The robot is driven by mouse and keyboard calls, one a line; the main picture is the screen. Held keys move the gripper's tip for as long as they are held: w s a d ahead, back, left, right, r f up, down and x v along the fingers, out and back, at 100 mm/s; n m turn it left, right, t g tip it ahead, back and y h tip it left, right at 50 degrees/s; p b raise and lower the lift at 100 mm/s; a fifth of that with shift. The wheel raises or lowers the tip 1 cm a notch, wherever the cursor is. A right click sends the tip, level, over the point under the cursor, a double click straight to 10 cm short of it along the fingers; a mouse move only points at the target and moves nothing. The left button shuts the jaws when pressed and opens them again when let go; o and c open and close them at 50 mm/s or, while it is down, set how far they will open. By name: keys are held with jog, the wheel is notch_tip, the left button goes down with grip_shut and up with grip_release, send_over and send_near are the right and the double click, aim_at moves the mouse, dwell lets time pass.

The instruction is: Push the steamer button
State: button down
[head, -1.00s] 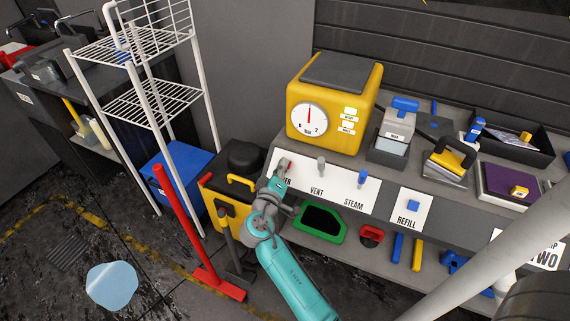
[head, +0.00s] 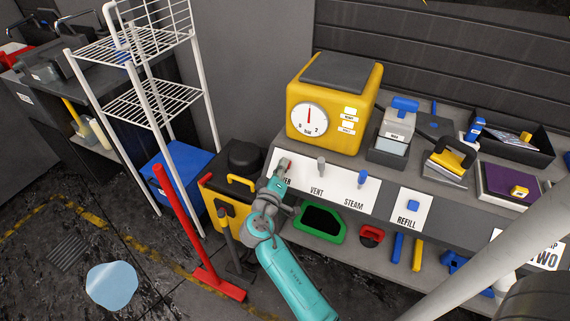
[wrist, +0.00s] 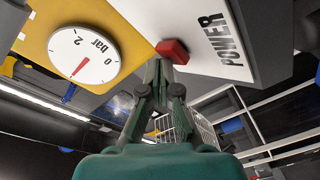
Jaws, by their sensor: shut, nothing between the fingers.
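The steamer (head: 325,100) is a yellow box with a dark lid and a round dial; the dial (wrist: 84,54) also shows in the wrist view. Its white panel (head: 335,185) is marked VENT and STEAM, with a partly covered label at the left. A red button (wrist: 172,50) beside the word POWER sits just beyond my fingertips in the wrist view. My gripper (wrist: 158,66) is shut and empty, its tips at or very near the button's edge; I cannot tell whether they touch. In the head view my gripper (head: 281,177) partly hides that panel end.
A grey knob (head: 321,163) and a blue knob (head: 363,177) stand right of my gripper. A blue REFILL button (head: 413,205) is farther right. A white wire rack (head: 150,100) and a red-handled tool (head: 180,215) stand to the left.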

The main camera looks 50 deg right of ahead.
jog(key=shift+d+f, duration=0.1)
jog(key=shift+f, duration=0.05)
jog(key=shift+w+d+f, duration=0.15)
dwell(0.4)
jog(key=shift+s+a+r, duration=0.2)
jog(key=shift+r, duration=0.05)
jog(key=shift+a+r, duration=0.1)
dwell(0.4)
jog(key=a+r, duration=0.2)
jog(key=s+a+r, duration=0.1)
jog(key=a+r, duration=0.1)
jog(key=shift+s, duration=0.2)
dwell(0.4)
dwell(0.4)
